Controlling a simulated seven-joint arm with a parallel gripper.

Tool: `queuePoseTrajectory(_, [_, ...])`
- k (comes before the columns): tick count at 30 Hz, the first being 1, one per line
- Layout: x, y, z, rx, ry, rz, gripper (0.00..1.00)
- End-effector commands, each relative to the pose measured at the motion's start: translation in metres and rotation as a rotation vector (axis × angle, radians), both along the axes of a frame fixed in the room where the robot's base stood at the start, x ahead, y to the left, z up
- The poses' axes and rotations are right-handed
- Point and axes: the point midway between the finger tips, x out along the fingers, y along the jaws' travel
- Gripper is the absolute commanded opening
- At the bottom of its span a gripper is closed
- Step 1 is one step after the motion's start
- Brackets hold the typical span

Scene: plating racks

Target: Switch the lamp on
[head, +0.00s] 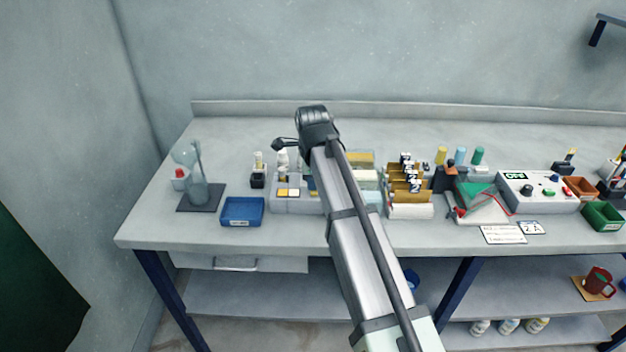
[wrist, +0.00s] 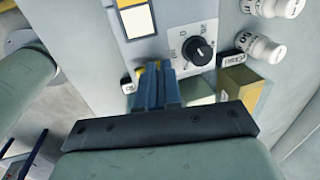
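A light grey control panel (wrist: 205,20) fills the upper middle of the wrist view. It carries a black rotary knob (wrist: 201,51) with printed marks around it. Above left of the knob are a yellow square and a white square (wrist: 137,21); I cannot tell whether either is a lamp. In the head view the same two squares (head: 287,192) show on the unit left of my arm. My gripper (wrist: 158,68) has its blue fingers together, below and left of the knob and apart from it. No held object is clear. In the head view my arm hides the fingertips.
On the bench, a blue tray (head: 242,212) and a glass-like piece on a dark base (head: 199,207) stand left. Racks (head: 409,210) and a white control box (head: 537,205) stand right.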

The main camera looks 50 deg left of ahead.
Motion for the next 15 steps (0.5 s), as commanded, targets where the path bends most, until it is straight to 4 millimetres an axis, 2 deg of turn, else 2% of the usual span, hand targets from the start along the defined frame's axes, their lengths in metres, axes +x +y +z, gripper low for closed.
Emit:
queuePoseTrajectory(1, [0.000, -0.002, -0.010, -0.007, 0.002, -0.002, 0.00])
queuePoseTrajectory(15, [-0.011, -0.014, -0.010, -0.016, 0.010, -0.001, 0.00])
